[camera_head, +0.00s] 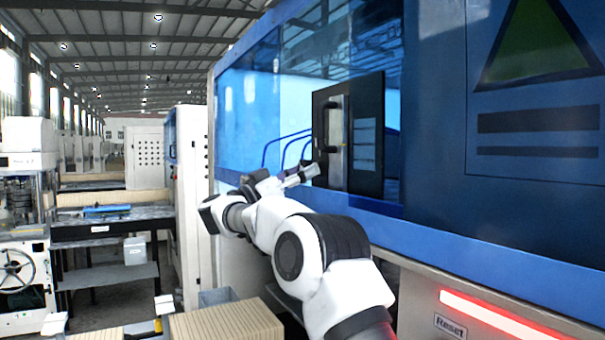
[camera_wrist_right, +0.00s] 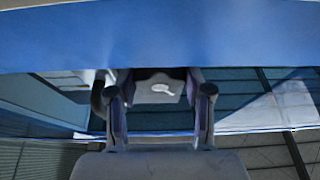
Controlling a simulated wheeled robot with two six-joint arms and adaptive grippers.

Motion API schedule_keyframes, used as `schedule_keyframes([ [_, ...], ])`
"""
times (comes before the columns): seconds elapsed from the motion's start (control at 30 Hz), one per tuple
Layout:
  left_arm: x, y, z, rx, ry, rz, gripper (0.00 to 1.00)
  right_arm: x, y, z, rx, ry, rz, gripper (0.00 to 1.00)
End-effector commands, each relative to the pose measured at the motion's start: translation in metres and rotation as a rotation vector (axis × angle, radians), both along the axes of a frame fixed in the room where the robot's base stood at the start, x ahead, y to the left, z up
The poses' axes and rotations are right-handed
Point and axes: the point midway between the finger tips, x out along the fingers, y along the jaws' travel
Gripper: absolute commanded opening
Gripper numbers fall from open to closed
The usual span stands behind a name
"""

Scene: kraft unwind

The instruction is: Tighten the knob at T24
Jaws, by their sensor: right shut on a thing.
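My right gripper (camera_head: 304,173) is at the blue machine's front, just below and left of the handle on a black panel (camera_head: 365,135). In the right wrist view its two fingers (camera_wrist_right: 159,100) stand either side of a grey piece (camera_wrist_right: 158,88) with a white mark, and the gripper is shut on it. I cannot tell for sure whether this piece is the knob. No T24 label is readable. My left gripper is not in view.
The blue machine (camera_head: 480,228) fills the right side, with a dark handle (camera_head: 333,122) on its black panel. A red light strip (camera_head: 500,315) and a Reset label (camera_head: 450,326) are low on the right.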

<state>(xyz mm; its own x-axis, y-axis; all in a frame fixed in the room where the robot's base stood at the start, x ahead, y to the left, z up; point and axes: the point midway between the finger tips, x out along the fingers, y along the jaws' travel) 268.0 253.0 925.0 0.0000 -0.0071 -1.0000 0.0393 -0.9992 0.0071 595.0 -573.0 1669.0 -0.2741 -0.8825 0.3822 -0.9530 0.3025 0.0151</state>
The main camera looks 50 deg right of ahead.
Motion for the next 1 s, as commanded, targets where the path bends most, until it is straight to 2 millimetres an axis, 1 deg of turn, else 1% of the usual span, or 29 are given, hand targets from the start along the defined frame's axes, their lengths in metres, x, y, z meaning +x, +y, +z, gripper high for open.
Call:
schedule_keyframes([
  [0.03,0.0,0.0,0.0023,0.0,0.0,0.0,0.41,0.0012,0.0002,0.0013,-0.025,-0.071,-0.001,0.16],
  [0.1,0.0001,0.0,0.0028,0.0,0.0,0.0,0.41,0.0015,0.0001,0.0013,-0.051,-0.157,0.0,0.16],
  [0.2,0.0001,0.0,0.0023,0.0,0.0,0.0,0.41,0.0016,0.0002,0.0013,-0.074,-0.228,0.001,0.16],
  [0.5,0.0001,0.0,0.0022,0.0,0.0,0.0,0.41,0.0014,0.0003,0.0013,-0.081,-0.247,0.002,0.16],
  [0.53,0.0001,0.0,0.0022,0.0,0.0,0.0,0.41,0.0014,0.0002,0.0012,-0.081,-0.247,0.002,0.54],
  [0.6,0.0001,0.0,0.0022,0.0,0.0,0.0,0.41,0.0014,0.0002,0.0012,-0.08,-0.246,0.001,0.76],
  [0.9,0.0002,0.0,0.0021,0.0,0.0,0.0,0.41,0.0014,0.0004,0.0007,-0.079,-0.245,0.0,0.76],
  [1.0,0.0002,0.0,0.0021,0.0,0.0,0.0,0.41,0.004,0.0059,-0.0016,-0.08,-0.244,0.001,0.76],
])
